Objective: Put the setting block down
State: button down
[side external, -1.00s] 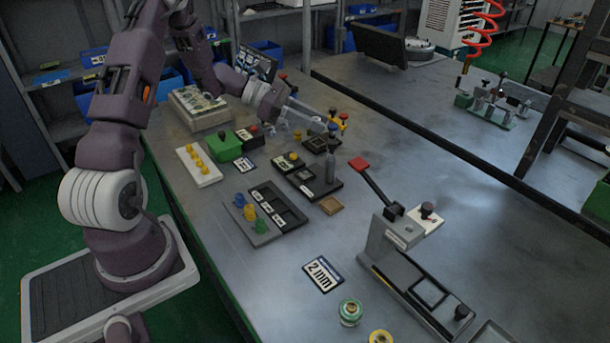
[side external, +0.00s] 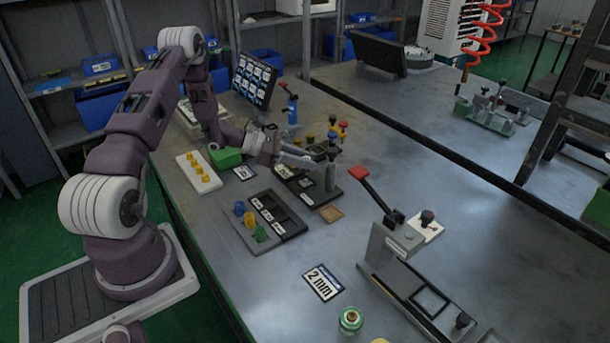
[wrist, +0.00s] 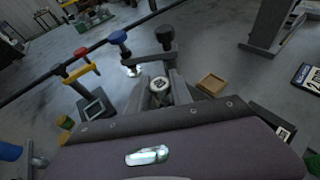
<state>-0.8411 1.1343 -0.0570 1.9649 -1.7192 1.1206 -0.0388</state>
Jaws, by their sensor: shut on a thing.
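My gripper (side external: 308,160) is low over the dark fixture tray (side external: 331,190), beside an upright grey cylinder (side external: 331,175) with a dark knob. In the wrist view my gripper (wrist: 158,92) is closed around a small round grey piece with a dark mark, which I take as the setting block (wrist: 158,84). The fingers hide most of it, and I cannot tell whether it touches the surface below. A black-knobbed post (wrist: 166,42) stands just beyond the fingers, with a blue-knobbed one (wrist: 118,38) to its left.
A wooden square tray (side external: 331,213) lies right of the fixture. A dark slotted tray (side external: 291,229) and coloured pegs (side external: 250,221) lie in front. A lever press (side external: 395,240) with a red handle stands at right.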

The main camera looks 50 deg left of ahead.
aim_at(305, 172)
notch_tip(305, 172, down, 4)
jog(key=shift+f, duration=0.15)
jog(key=c, duration=1.1)
grip_release()
jog(key=shift+f, duration=0.15)
jog(key=shift+c, duration=0.2)
